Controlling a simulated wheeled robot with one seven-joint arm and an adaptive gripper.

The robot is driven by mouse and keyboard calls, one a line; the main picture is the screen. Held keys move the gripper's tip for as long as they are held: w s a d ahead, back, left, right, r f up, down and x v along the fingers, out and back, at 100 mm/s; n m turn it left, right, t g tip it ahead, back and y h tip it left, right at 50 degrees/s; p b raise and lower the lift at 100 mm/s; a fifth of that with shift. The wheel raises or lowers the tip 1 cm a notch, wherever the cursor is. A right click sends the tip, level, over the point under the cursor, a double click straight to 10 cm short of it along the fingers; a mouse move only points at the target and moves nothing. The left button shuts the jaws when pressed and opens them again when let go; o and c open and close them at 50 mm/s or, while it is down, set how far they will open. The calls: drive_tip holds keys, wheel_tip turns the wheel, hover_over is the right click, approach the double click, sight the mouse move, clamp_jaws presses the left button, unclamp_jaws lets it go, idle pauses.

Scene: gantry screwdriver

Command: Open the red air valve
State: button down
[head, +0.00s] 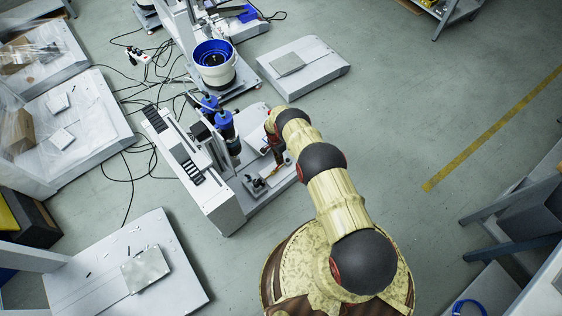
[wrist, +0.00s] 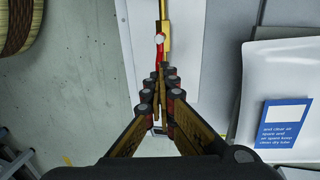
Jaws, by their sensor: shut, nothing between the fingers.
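The red air valve (wrist: 158,52) shows in the wrist view as a narrow red lever with a pale round end, beside a brass-coloured fitting (wrist: 166,28) against a pale surface. My gripper (wrist: 163,72) is shut and empty. Its fingertips lie close to the lower end of the red lever; I cannot tell whether they touch it. In the head view my gripper (head: 279,162) is over the right side of the white gantry machine (head: 227,205), and the valve cannot be made out there.
A white panel with a blue label (wrist: 284,128) is at the right of the wrist view. In the head view, blue-capped cylinders (head: 224,122) stand on the machine left of my gripper. Cables (head: 128,180) lie on the floor to the left; open floor (head: 400,110) is to the right.

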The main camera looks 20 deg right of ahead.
drive_tip(key=c, duration=2.5)
unclamp_jaws()
drive_tip(key=shift+s+f, duration=0.3)
drive_tip(key=shift+s, duration=0.05)
drive_tip(key=o, duration=0.4)
drive_tip(key=shift+o, duration=0.7)
drive_tip(key=shift+w+r, duration=0.2)
drive_tip(key=shift+w, duration=0.1)
wheel_tip(320, 180, up, 11)
drive_tip(key=w, duration=0.2)
drive_tip(key=shift+a+r, duration=0.2)
drive_tip(key=shift+a, duration=0.2)
